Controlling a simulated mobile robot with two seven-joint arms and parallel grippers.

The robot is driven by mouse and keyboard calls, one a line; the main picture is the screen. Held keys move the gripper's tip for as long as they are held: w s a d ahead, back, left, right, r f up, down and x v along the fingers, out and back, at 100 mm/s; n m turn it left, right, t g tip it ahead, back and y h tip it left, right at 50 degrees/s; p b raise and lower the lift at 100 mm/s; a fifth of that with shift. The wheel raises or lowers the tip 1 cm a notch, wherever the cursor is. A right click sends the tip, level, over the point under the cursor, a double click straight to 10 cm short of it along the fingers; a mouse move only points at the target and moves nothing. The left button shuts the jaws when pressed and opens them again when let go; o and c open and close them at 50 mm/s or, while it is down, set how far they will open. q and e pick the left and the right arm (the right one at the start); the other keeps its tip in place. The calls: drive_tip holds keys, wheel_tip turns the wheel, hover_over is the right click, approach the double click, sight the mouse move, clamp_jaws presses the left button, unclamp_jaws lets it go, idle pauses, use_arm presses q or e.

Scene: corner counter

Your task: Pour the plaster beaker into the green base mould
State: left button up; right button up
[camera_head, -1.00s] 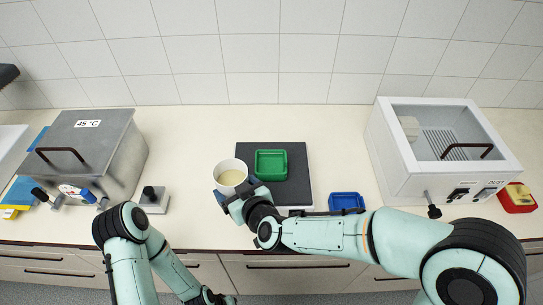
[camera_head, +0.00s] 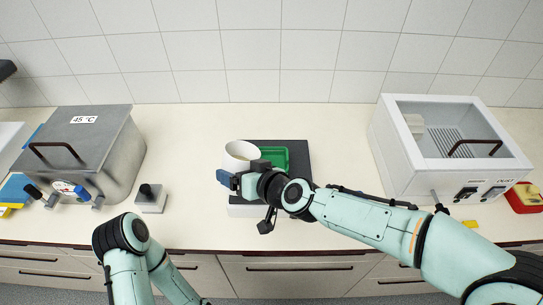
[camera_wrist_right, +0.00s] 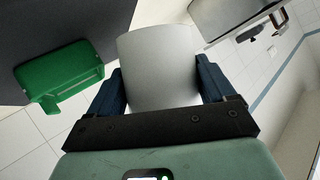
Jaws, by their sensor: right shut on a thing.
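The plaster beaker (camera_head: 241,152) is a white cup with pale contents showing inside its rim. My right gripper (camera_head: 243,174) is shut on it and holds it at the left part of the dark plate, just left of the green base mould (camera_head: 280,151). I cannot tell exactly how far it is tilted. In the right wrist view the beaker (camera_wrist_right: 157,62) sits between the two blue fingertips, and the green mould (camera_wrist_right: 62,78) lies to the left, apart from it. The mould's lower part is hidden by my gripper in the head view. My left gripper is out of view.
The dark plate (camera_head: 299,172) has a pale front edge. A steel bath (camera_head: 84,150) and a small grey device (camera_head: 151,199) stand left. A white chamber (camera_head: 450,145) stands right, with a red-and-yellow item (camera_head: 524,197) beyond. The counter behind the plate is clear.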

drive_tip(key=shift+w+d+r+m+g, duration=0.15)
drive_tip(key=shift+d+r+m+g, duration=0.15)
drive_tip(key=shift+r, duration=0.3)
drive_tip(key=shift+w+d+y+b, duration=0.1)
drive_tip(key=shift+w+y+b, duration=0.15)
drive_tip(key=shift+y+b, duration=0.05)
drive_tip(key=shift+s+r, duration=0.1)
drive_tip(key=shift+m, duration=0.3)
drive_tip(key=shift+w+d, duration=0.15)
drive_tip(key=shift+w, duration=0.05)
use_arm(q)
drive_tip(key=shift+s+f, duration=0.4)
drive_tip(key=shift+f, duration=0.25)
use_arm(e)
drive_tip(key=shift+y, duration=0.3)
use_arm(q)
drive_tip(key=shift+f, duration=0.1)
